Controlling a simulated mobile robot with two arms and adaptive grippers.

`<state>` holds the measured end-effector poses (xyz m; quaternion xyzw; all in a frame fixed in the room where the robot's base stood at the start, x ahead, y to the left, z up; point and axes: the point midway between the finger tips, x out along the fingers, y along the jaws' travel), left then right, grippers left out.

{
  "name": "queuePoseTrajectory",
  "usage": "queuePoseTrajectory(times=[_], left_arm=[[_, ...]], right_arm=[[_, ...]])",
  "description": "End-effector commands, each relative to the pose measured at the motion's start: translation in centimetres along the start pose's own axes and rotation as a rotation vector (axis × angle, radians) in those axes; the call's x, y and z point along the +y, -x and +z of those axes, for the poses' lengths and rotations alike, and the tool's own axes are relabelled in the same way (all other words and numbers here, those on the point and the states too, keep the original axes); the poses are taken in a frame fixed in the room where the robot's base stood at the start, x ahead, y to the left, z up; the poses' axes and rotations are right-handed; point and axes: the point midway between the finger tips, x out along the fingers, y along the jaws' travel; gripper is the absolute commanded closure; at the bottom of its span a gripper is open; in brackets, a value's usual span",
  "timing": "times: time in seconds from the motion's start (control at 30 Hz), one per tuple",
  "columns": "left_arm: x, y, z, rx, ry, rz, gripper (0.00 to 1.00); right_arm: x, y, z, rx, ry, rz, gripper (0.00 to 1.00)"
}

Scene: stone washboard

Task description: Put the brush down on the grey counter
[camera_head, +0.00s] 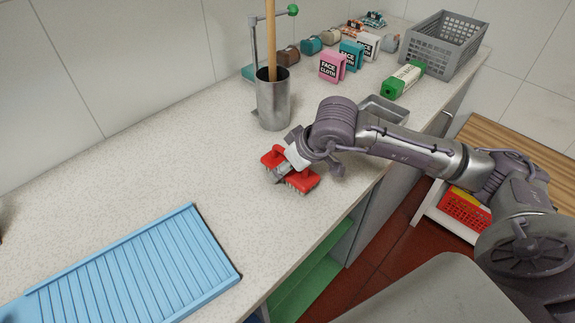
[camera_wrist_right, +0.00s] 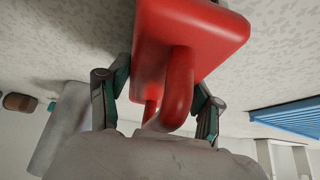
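The brush (camera_head: 290,171) is red with pale bristles facing down, over the grey speckled counter (camera_head: 205,170), between the metal cup and the blue washboard. My right gripper (camera_head: 284,172) is at the middle of the brush, with red parts showing on both sides. In the right wrist view, the red brush (camera_wrist_right: 192,35) fills the space between the fingers (camera_wrist_right: 165,92), which close in on its curved handle. The fingertips are partly hidden behind it. I cannot tell whether the bristles touch the counter. My left gripper is not in view.
A blue ribbed washboard (camera_head: 150,265) lies at the front left. A metal cup (camera_head: 273,105) with a wooden stick stands behind the brush. Face cloth boxes (camera_head: 332,67), a green and white carton (camera_head: 403,79) and a grey crate (camera_head: 444,45) stand farther back. Bare counter lies left of the brush.

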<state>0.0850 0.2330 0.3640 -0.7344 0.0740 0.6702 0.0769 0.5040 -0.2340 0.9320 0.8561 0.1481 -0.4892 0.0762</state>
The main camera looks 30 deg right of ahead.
Motion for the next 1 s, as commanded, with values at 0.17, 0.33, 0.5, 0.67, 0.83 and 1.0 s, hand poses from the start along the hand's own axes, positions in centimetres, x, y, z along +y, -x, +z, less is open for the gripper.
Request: queuePoseTrajectory(times=[0.17,0.33,0.5,0.67,0.83,1.0], left_arm=[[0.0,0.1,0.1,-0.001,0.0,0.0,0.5],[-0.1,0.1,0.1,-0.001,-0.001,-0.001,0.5],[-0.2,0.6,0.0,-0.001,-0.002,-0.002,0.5],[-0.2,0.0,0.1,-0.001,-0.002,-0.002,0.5],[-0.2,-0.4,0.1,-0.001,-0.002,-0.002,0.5],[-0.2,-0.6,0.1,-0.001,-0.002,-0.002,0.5]], right_arm=[[0.0,0.1,0.0,0.0,0.0,0.0,0.15],[0.0,0.1,0.0,0.0,0.0,0.001,0.15],[0.1,0.6,-0.3,0.001,0.0,0.001,0.15],[0.1,3.2,-0.2,0.005,0.003,0.004,0.15],[0.1,7.1,-0.2,0.005,0.003,0.005,0.15],[0.1,10.2,-0.2,0.004,0.0,0.003,0.15]])
